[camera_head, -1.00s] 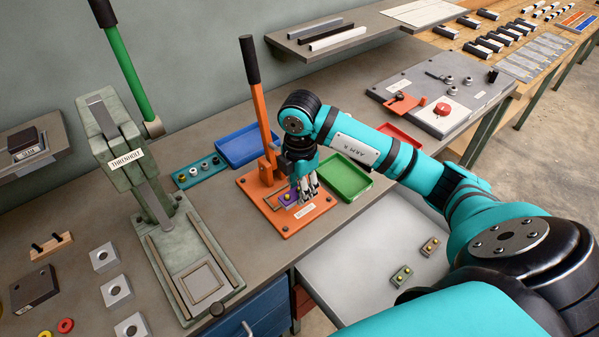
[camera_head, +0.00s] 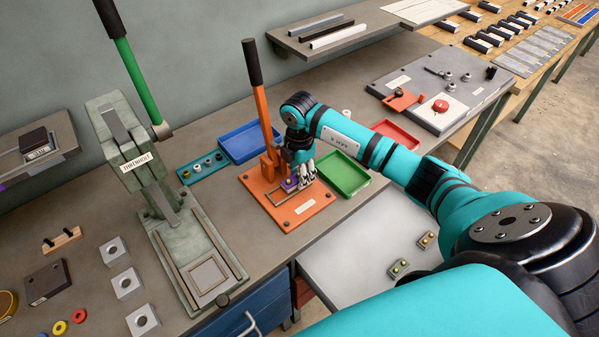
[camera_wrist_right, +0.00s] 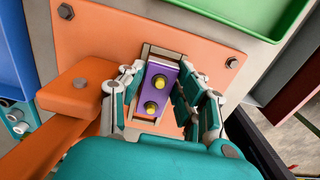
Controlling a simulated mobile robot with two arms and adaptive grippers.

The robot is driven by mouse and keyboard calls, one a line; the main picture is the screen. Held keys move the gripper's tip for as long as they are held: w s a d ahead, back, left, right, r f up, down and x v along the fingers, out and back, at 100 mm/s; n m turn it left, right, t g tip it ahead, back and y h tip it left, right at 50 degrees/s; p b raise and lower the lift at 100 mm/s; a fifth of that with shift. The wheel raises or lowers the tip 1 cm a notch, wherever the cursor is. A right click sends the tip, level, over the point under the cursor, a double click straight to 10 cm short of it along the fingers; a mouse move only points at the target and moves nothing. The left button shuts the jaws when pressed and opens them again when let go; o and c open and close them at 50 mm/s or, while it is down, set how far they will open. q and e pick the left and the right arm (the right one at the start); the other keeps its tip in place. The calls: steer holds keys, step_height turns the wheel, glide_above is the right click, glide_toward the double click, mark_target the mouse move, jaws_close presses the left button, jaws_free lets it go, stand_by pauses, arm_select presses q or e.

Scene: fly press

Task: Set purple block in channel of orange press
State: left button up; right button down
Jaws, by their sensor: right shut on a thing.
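The purple block (camera_wrist_right: 156,88), with two yellow knobs on top, shows between the fingers of my right gripper (camera_wrist_right: 162,98) in the wrist view. The gripper is shut on it. The block lies lengthwise between the channel's rails, over the orange press's base plate (camera_wrist_right: 92,38); I cannot tell whether it rests on the channel floor. In the head view, my right gripper (camera_head: 297,180) points down over the orange press (camera_head: 295,212) and partly hides the purple block (camera_head: 288,185). The press's lever (camera_head: 262,118) stands up with a black grip. My left gripper is not in view.
A green tray (camera_head: 345,172) stands right of the press and a blue tray (camera_head: 240,141) behind it. A teal strip with knobs (camera_head: 203,169) lies to the left. The green-levered press (camera_head: 172,215) stands further left. An open drawer (camera_head: 350,245) sits in front.

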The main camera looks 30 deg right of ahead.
steer(key=shift+f+b, duration=0.3)
steer(key=shift+f, duration=0.1)
steer(key=shift+s+f, duration=0.15)
steer(key=c, duration=1.4)
jaws_free()
steer(key=shift+o, duration=1)
steer(key=shift+f, duration=0.1)
steer(key=shift+r+p, duration=0.3)
steer(key=shift+r, duration=0.55)
step_height(320, 180, up, 12)
steer(key=b, duration=0.3)
steer(key=shift+b, duration=0.35)
